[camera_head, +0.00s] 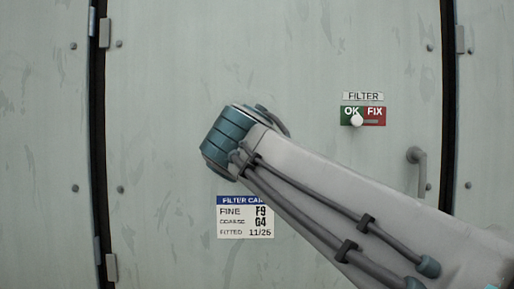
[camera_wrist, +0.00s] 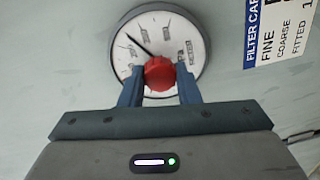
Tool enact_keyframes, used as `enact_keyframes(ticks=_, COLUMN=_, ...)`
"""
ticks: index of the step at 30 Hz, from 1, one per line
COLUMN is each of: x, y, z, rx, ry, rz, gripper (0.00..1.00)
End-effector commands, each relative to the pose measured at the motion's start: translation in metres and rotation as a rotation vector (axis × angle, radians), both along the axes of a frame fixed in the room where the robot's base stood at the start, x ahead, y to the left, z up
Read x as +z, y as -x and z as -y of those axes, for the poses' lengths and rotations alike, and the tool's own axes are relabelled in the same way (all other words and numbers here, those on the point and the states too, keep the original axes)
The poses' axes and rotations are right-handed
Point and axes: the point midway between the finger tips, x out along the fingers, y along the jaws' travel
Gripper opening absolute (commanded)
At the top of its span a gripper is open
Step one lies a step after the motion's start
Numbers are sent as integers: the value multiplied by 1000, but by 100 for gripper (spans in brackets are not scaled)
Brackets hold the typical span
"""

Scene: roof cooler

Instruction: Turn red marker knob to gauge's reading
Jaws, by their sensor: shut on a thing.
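The round white gauge (camera_wrist: 193,35) is on the panel at the top middle of the wrist view. Its dark needle lies to the upper left of the hub. The red marker knob (camera_wrist: 159,73) sits low on the gauge face. My gripper (camera_wrist: 160,80) has a blue finger on each side of the knob and is shut on it. The lower part of the knob and of the dial is partly hidden by the fingers. The dial's small print is too blurred to read. In the head view my arm hides the gauge and the gripper.
A filter card (camera_head: 245,218) is on the panel, beside the gauge in the wrist view (camera_wrist: 280,35). A FILTER slider with a white knob (camera_head: 356,119) stands on its green OK side. A door handle (camera_head: 418,168) is at the right.

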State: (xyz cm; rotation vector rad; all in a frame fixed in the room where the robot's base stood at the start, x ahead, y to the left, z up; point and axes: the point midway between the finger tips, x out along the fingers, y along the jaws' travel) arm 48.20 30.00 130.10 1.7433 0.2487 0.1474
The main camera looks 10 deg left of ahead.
Motion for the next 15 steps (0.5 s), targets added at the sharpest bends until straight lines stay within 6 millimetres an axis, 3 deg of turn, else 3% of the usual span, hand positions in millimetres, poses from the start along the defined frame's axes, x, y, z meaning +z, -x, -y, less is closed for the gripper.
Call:
enact_keyframes(ticks=12, x=-1, y=-1, z=0, rx=-1, ry=-5, rz=-5, gripper=7)
enact_keyframes(ticks=13, x=-1, y=-1, z=0, rx=-1, ry=-5, rz=-5, gripper=35)
enact_keyframes(ticks=15, x=-1, y=-1, z=0, rx=-1, ry=-4, rz=-3, gripper=51)
